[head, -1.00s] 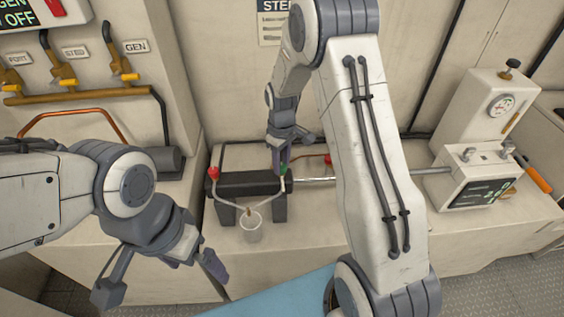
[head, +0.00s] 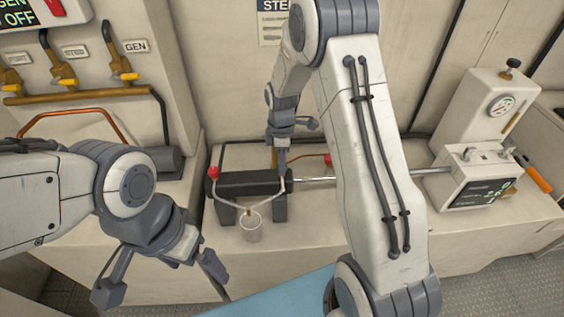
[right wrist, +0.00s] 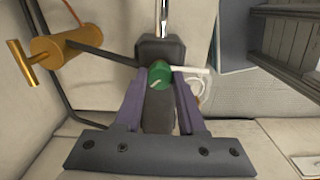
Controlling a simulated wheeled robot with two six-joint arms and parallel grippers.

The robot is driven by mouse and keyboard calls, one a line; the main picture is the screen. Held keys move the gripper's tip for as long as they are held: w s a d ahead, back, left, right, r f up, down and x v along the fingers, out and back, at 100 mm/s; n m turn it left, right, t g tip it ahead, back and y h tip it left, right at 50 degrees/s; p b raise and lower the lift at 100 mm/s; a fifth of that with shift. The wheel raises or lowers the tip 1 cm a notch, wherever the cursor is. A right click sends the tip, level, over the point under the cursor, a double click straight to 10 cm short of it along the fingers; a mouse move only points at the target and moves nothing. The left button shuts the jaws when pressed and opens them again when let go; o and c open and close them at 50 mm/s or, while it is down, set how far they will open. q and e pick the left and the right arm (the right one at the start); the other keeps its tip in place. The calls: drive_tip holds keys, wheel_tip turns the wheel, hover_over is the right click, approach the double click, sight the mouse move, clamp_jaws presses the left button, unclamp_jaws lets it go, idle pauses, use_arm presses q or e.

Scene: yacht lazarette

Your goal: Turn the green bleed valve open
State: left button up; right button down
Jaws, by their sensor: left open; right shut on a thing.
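The green bleed valve (right wrist: 159,74) shows in the right wrist view as a round green knob with a pale mark, on a dark cylinder block. My right gripper (right wrist: 160,84) is shut on it, with one purple finger on each side. In the head view the right gripper (head: 279,160) points down at the right end of the dark cylinder (head: 235,183) and hides the green knob. My left gripper (head: 165,280) is open and empty at the lower left, in front of the bench and apart from the cylinder.
A red knob (head: 213,172) stands at the cylinder's left end. Thin pale tubes lead down to a clear cup (head: 251,230) in front. A silver rod (head: 315,180) runs right to a display box (head: 478,180). My right arm covers the middle of the bench.

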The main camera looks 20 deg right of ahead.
drive_tip(key=n, duration=0.4)
drive_tip(key=shift+n, duration=2.8)
drive_tip(key=c, duration=0.5)
unclamp_jaws()
wheel_tip(320, 180, up, 11)
drive_tip(key=b, duration=0.2)
drive_tip(key=shift+f, duration=0.2)
